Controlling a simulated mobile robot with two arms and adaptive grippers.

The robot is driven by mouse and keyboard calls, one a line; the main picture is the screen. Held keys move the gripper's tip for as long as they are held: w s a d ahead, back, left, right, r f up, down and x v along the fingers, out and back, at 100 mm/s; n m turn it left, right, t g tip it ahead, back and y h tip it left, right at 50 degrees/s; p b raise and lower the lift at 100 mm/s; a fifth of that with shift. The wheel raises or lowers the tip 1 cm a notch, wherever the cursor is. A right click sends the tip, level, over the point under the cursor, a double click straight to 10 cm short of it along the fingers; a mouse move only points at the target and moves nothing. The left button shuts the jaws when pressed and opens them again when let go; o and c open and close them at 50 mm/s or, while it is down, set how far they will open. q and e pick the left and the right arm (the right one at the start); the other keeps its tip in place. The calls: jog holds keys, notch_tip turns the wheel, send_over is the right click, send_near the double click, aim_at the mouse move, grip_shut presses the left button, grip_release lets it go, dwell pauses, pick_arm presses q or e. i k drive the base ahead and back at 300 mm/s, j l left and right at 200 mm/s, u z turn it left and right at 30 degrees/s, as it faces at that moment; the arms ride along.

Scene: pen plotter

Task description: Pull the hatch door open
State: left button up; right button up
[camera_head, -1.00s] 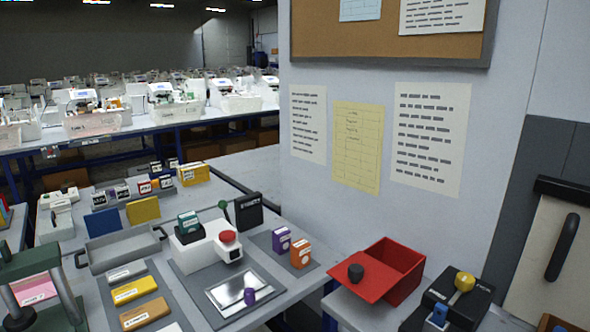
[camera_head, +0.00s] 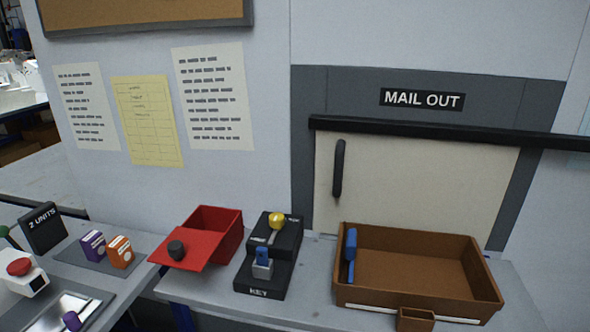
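The hatch door (camera_head: 420,180) is a cream panel set in a grey frame on the wall, under a "MAIL OUT" sign (camera_head: 422,99). It looks shut. A black vertical handle (camera_head: 338,168) sits near its left edge. A long black rail (camera_head: 450,139) runs across its top and on to the right. The brown tray hides part of its lower edge. Neither of my grippers shows in the head view.
A brown tray (camera_head: 487,280) with a blue-handled tool (camera_head: 351,250) stands before the hatch. Left of it are a black key box (camera_head: 262,281) with a yellow knob and a red box (camera_head: 221,226) with its lid slid toward the front. The shelf between them has small gaps.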

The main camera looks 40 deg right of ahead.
aim_at(455, 187)
jog(key=z, duration=1.85)
